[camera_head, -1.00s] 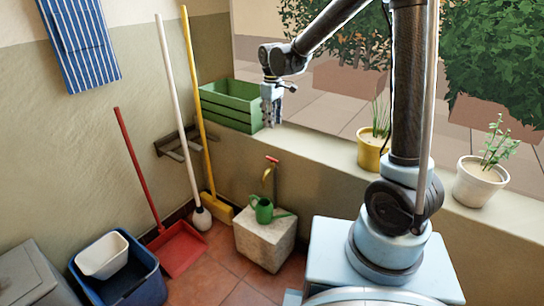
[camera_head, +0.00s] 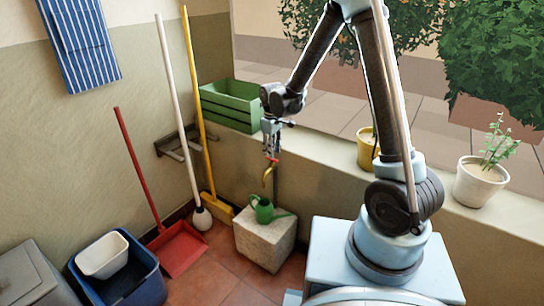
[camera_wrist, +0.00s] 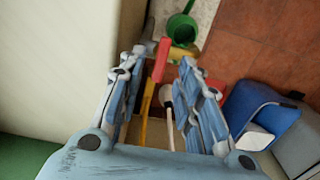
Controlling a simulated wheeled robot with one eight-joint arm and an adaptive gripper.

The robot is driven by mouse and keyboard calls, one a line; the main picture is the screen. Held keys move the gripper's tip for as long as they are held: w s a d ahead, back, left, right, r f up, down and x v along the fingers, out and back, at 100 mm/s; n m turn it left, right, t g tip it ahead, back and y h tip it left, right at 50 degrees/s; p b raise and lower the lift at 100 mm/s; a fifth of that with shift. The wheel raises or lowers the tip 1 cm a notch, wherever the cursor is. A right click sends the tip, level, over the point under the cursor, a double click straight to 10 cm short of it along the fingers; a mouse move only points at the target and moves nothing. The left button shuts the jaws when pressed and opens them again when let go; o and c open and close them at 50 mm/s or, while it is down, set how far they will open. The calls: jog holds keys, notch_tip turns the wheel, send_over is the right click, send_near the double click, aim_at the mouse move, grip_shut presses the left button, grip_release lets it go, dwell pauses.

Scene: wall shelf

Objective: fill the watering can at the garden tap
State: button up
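The green watering can (camera_head: 264,213) stands upright on a pale stone block (camera_head: 258,246) below the tap. In the wrist view the can (camera_wrist: 182,29) shows at the top. The brass tap (camera_head: 267,177) has a red handle (camera_head: 271,160). No water stream is visible. My gripper (camera_head: 271,155) points down right above the tap, close to the handle. In the wrist view its two fingers (camera_wrist: 158,72) are apart, with the red handle (camera_wrist: 161,60) showing between their tips. I cannot tell whether either finger touches it. The gripper holds nothing.
A green crate (camera_head: 230,106) sits on the ledge (camera_head: 318,149) just behind my gripper. A yellow pot (camera_head: 365,150) and a white pot (camera_head: 480,184) stand farther right. A yellow broom (camera_head: 207,130), a white-handled plunger (camera_head: 180,125) and a red dustpan (camera_head: 178,250) are to the left.

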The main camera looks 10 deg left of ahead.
aim_at(272, 160)
jog(key=shift+f, duration=1.55)
grip_shut()
